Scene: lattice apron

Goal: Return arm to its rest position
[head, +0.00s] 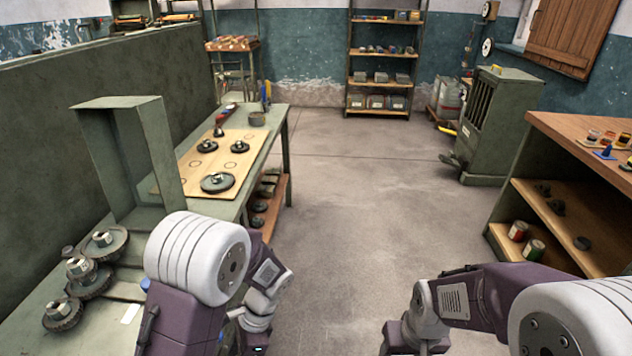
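My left arm (198,258) comes up at the lower left, in front of the green workbench. It bends down at the elbow, and its wrist (258,318) runs to the bottom edge. My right arm (480,296) comes in from the lower right. Its forearm reaches left over the open floor, and its wrist (425,325) points down to the bottom edge. The fingers of both grippers lie below the frame, so I cannot see whether they are open or hold anything.
The green workbench (270,141) at left carries a tan board (240,150) with dark discs, geared parts (103,243) and an upright green frame (158,150). A wooden shelf unit (555,125) stands at right, a green cabinet (490,125) behind it. The middle floor is clear.

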